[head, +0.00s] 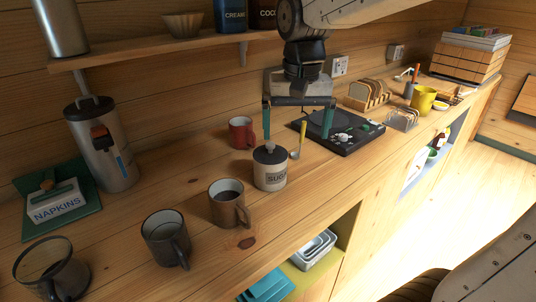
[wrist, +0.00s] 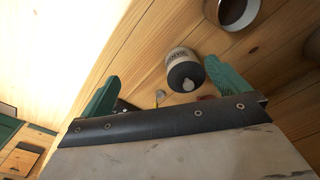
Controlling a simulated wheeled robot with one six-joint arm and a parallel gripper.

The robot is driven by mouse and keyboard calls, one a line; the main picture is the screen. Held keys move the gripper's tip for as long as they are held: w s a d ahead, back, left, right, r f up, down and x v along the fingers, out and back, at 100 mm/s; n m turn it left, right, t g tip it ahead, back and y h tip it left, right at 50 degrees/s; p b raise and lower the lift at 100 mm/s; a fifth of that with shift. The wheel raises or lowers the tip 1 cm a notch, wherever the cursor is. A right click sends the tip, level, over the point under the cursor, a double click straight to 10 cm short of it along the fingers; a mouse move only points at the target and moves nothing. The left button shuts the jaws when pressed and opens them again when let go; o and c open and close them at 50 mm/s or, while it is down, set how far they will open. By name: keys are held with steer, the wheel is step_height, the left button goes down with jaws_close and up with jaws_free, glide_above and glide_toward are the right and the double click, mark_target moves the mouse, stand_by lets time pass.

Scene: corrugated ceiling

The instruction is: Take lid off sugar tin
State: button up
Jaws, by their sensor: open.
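The sugar tin (head: 271,170) is a cream cylinder marked SUGAR, standing upright on the wooden counter. Its dark lid (head: 270,155) with a pale knob sits on top. In the wrist view the tin (wrist: 177,56) shows beyond my fingers, with the lid (wrist: 186,77) and its knob facing me. My gripper (head: 298,120) is open and empty, with two green fingers spread wide. It is above the counter, higher than the tin and slightly to its right. In the wrist view the fingers (wrist: 165,88) lie on either side of the tin's lid, apart from it.
A red mug (head: 241,132) stands behind the tin and a brown mug (head: 228,204) to its front left. A yellow-handled spoon (head: 300,141) is just right of it. A black appliance (head: 338,131) lies farther right. A shelf (head: 160,53) runs along the wall.

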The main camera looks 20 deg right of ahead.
steer(key=m, duration=0.2)
glide_above(270, 143)
steer(key=s, duration=0.1)
steer(key=f, duration=0.3)
steer(key=shift+a, duration=0.2)
steer(key=shift+w+f, duration=0.2)
steer(key=shift+w, duration=0.05)
steer(key=f, duration=0.7)
steer(key=shift+w+d+f, duration=0.25)
steer(key=shift+f, duration=0.05)
steer(key=c, duration=0.8)
